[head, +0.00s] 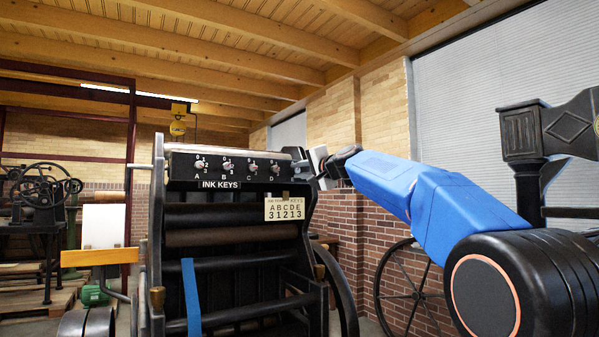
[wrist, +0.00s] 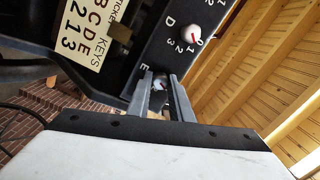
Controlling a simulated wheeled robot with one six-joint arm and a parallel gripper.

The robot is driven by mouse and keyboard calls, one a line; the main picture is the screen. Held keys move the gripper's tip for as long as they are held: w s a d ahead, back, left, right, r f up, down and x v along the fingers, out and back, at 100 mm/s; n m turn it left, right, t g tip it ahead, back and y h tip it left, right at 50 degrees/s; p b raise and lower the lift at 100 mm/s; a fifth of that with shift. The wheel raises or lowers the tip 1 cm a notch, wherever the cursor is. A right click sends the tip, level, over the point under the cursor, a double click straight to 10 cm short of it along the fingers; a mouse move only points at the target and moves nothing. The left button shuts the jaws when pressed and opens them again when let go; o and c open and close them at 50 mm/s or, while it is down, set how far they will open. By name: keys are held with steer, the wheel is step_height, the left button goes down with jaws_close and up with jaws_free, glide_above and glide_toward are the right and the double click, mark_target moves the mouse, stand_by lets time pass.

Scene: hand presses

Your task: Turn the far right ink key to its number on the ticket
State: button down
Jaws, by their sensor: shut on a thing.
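The far right ink key, E (wrist: 159,83), is a pale round knob on the black panel, beside the letter E. In the wrist view my gripper (wrist: 158,92) has one grey finger on each side of it and is shut on it. The key's pointer is small there, and its number is hidden or unreadable. In the head view my gripper (head: 314,168) is at the panel's right end and hides key E. The ticket (head: 284,209) reads A B C D E over 3 1 2 1 3, so 3 stands under E. It also shows in the wrist view (wrist: 92,28).
Key D (wrist: 191,30), with a red pointer line, is close to my gripper. Keys A to D show along the ink key panel (head: 233,170) of the black press (head: 233,222). A brick wall (head: 345,215) and a spoked wheel (head: 412,292) are at the right.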

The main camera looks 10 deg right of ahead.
steer(key=m, duration=0.5)
steer(key=shift+f+m, duration=0.1)
steer(key=shift+m, duration=0.3)
steer(key=m, duration=0.4)
steer(key=shift+m+t+h, duration=0.3)
steer(key=m, duration=0.4)
steer(key=shift+f+m, duration=0.1)
steer(key=shift+m, duration=0.3)
steer(key=m, duration=0.4)
steer(key=shift+a+m+h, duration=0.1)
steer(key=shift+m+h, duration=0.2)
steer(key=shift+m, duration=0.1)
steer(key=c, duration=1.6)
jaws_free()
steer(key=shift+s, duration=0.1)
